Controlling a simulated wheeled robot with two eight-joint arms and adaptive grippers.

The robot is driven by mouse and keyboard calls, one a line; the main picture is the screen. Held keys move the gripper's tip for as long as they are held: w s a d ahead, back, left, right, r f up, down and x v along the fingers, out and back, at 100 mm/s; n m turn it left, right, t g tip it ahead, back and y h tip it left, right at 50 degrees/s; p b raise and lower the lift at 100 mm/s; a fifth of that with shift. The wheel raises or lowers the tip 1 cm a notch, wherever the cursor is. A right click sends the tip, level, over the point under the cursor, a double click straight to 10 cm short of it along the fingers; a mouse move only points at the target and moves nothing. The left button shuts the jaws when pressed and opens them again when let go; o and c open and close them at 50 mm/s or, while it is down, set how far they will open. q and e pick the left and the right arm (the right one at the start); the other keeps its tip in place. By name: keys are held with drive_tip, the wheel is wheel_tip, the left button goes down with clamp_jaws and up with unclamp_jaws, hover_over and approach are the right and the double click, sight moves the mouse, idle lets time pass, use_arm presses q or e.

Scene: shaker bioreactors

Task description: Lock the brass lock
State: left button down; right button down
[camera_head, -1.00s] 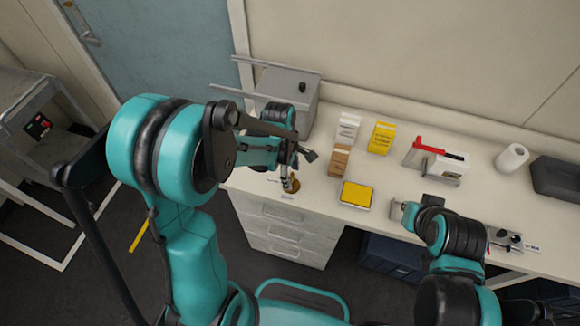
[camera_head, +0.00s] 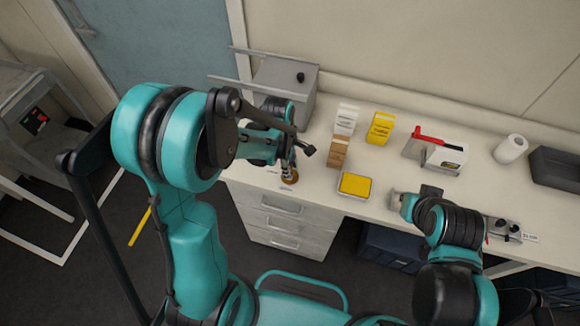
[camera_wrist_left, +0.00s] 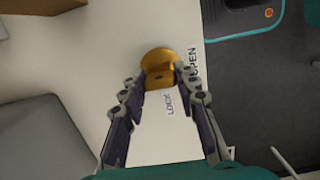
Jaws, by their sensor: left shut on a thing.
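The brass lock (camera_wrist_left: 158,61) is a round golden piece on the white bench top. In the left wrist view it sits between the fingertips of my left gripper (camera_wrist_left: 163,86), which is shut on it. Printed words LOCK and OPEN lie on the surface beside the lock. In the head view the lock (camera_head: 291,179) shows as a small brass spot under my left gripper (camera_head: 288,168), near the bench's front edge. The fingers partly hide it. My right gripper (camera_head: 398,202) is over the bench's right part, away from the lock; its fingers are too small to read.
A yellow-topped tray (camera_head: 355,186) lies right of the lock. Brown (camera_head: 338,152), white (camera_head: 346,120) and yellow (camera_head: 380,128) boxes stand behind it. A grey box (camera_head: 285,78) stands at the back left. A red-handled device (camera_head: 445,155) and a white roll (camera_head: 510,149) are farther right.

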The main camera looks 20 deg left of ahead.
use_arm(q)
drive_tip(key=c, duration=2.3)
unclamp_jaws()
drive_tip(key=shift+f, duration=0.25)
clamp_jaws()
drive_tip(key=shift+f+n+b, duration=0.1)
drive_tip(key=shift+n+b, duration=0.35)
drive_tip(key=shift+n, duration=0.75)
drive_tip(key=shift+n+t, duration=0.3)
drive_tip(key=shift+n, duration=0.9)
